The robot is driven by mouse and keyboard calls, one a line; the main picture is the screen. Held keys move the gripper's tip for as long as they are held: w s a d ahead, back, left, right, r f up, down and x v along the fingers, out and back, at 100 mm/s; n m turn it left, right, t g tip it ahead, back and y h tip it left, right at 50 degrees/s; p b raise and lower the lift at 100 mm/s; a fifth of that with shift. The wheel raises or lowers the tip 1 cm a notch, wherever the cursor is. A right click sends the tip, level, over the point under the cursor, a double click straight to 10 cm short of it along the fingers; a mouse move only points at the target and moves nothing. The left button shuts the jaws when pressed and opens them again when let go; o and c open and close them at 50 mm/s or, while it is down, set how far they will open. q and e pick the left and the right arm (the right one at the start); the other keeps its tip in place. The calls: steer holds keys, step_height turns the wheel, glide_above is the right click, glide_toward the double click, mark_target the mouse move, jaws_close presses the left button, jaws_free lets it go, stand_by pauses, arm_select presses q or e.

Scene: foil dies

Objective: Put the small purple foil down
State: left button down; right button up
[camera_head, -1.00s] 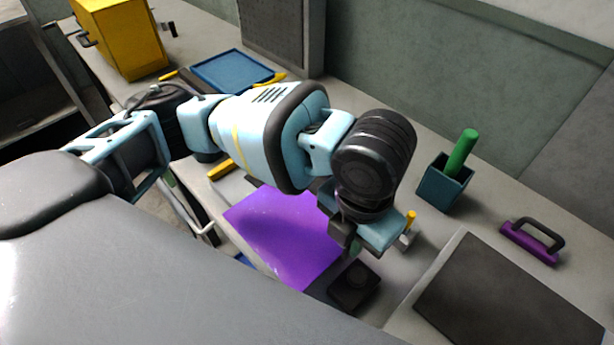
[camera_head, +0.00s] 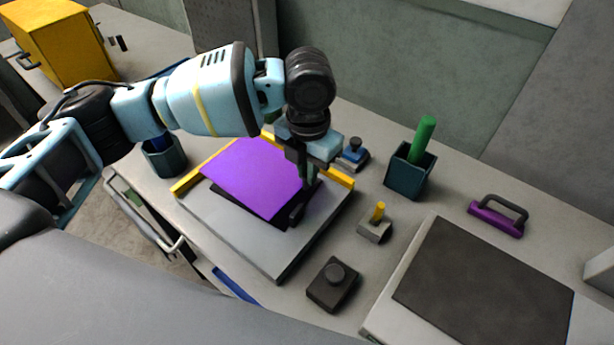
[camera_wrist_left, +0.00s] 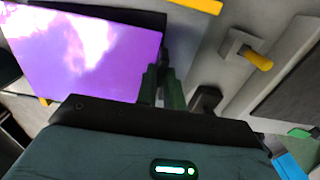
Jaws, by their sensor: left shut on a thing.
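The small purple foil (camera_head: 256,177) is a flat purple sheet in the head view. My left gripper (camera_head: 306,182) is shut on its right edge and holds it over the grey plate (camera_head: 240,239) with yellow strips along its far edges. A dark pad (camera_head: 222,191) shows partly from under the foil. Whether the foil touches the pad I cannot tell. In the left wrist view the foil (camera_wrist_left: 85,52) reaches left from the gripper fingers (camera_wrist_left: 160,85) and looks shiny. My right gripper is not in view.
A black block with a knob (camera_head: 333,284) and a yellow-handled block (camera_head: 375,225) stand right of the plate. Farther right are a teal cup with a green stick (camera_head: 410,172), a purple-based handle (camera_head: 498,217) and a dark mat (camera_head: 485,280). A blue-knobbed block (camera_head: 353,155) stands behind.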

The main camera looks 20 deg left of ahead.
arm_select(q)
steer(key=shift+w+a+f, duration=0.2)
steer(key=shift+w+a, duration=0.05)
steer(key=shift+w, duration=0.15)
steer(key=shift+f, duration=1.7)
steer(key=c, duration=1.5)
jaws_free()
step_height(320, 180, up, 12)
steer(key=shift+d+r, duration=0.1)
steer(key=shift+r, duration=0.05)
